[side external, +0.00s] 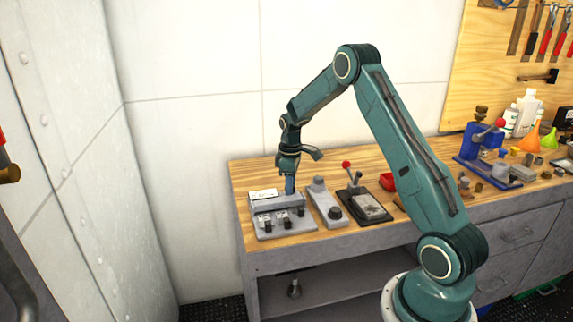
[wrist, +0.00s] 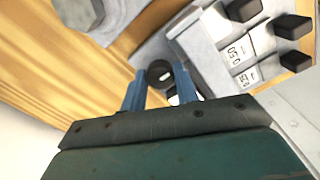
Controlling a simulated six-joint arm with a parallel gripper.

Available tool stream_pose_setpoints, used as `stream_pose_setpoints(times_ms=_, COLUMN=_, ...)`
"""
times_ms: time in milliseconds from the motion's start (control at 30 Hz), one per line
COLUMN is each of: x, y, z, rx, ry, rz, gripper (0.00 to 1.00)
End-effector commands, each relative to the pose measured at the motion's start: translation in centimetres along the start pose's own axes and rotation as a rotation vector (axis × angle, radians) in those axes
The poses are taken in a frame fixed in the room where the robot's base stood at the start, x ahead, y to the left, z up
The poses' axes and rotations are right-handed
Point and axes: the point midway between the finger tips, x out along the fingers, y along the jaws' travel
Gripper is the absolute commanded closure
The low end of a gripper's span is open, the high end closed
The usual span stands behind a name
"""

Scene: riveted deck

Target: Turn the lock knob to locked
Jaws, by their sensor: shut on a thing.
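A grey unit (side external: 283,225) with several dark switches stands at the left end of the wooden bench; its raised back part carries a white label. It also shows in the wrist view (wrist: 200,58), with black levers and white number labels. A round dark knob (wrist: 159,73) with a light mark on its face sits beside the unit's edge in the wrist view. My gripper (wrist: 158,86) points down with its blue fingers on both sides of this knob, shut on it. In the side view my gripper (side external: 290,186) is at the unit's back part and the knob is hidden.
A grey device with a black knob (side external: 325,204) stands just right of the unit. Beyond it is a black plate with a red-ball lever (side external: 362,203). The bench's (side external: 240,180) left back corner is bare.

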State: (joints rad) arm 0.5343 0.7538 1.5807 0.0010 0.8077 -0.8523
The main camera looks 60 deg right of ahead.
Motion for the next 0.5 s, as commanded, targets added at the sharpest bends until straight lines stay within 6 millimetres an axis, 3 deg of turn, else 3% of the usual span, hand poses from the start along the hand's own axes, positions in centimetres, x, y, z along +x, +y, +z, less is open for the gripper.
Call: stream_pose_setpoints(times_ms=500, x=-0.09, y=-0.03, z=-0.06, rx=0.29, ry=0.002, rz=0.0, gripper=0.93)
